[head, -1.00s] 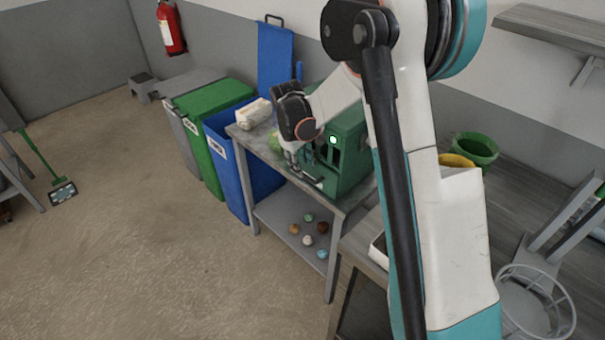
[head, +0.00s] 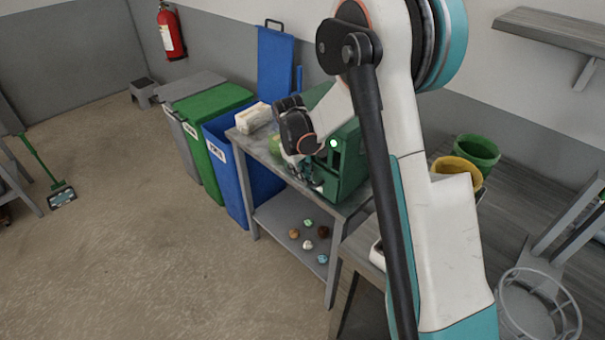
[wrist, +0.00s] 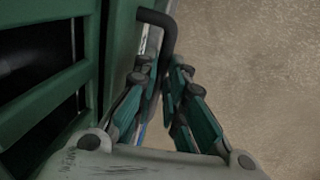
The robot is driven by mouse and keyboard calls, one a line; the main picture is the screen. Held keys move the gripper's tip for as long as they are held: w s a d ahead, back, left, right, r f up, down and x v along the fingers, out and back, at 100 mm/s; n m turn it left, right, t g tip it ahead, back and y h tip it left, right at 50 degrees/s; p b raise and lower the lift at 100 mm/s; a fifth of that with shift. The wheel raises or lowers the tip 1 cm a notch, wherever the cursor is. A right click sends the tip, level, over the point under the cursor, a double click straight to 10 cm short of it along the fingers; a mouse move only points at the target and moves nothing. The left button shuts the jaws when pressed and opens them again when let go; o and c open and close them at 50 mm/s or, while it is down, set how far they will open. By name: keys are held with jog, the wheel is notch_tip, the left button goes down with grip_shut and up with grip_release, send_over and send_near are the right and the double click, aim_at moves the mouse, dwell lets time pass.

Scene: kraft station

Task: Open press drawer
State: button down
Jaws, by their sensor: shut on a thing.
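The green press (head: 349,167) stands on a grey metal table, partly hidden behind my arm in the head view. My gripper (wrist: 163,72) is at the press's front, low down. In the wrist view, a dark bent bar handle (wrist: 160,20) stands out from a green front panel (wrist: 122,45). My gripper's fingers are closed around the handle from both sides. A narrow dark gap runs along the panel's left side; how far the drawer is out, I cannot tell. In the head view my gripper (head: 312,176) is small and partly blends with the press.
Blue (head: 262,170) and green (head: 207,150) bins stand left of the table. A pale wrapped block (head: 254,117) lies on the tabletop. Several small round items lie on the lower shelf (head: 283,225). The floor (head: 150,240) in front is clear.

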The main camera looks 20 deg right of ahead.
jog(key=shift+a, duration=0.15)
jog(key=s+a, duration=0.4)
jog(key=a, duration=0.4)
jog(key=s+a, duration=0.3)
jog(key=a, duration=0.5)
jog(key=shift+s+a, duration=0.15)
jog(key=shift+s, duration=0.25)
jog(key=c, duration=1.7)
grip_release()
jog(key=shift+o, duration=0.2)
jog(key=shift+r, duration=0.1)
notch_tip(320, 180, up, 12)
jog(key=a, duration=0.2)
jog(key=shift+s+f, duration=0.2)
jog(key=shift+s, duration=0.25)
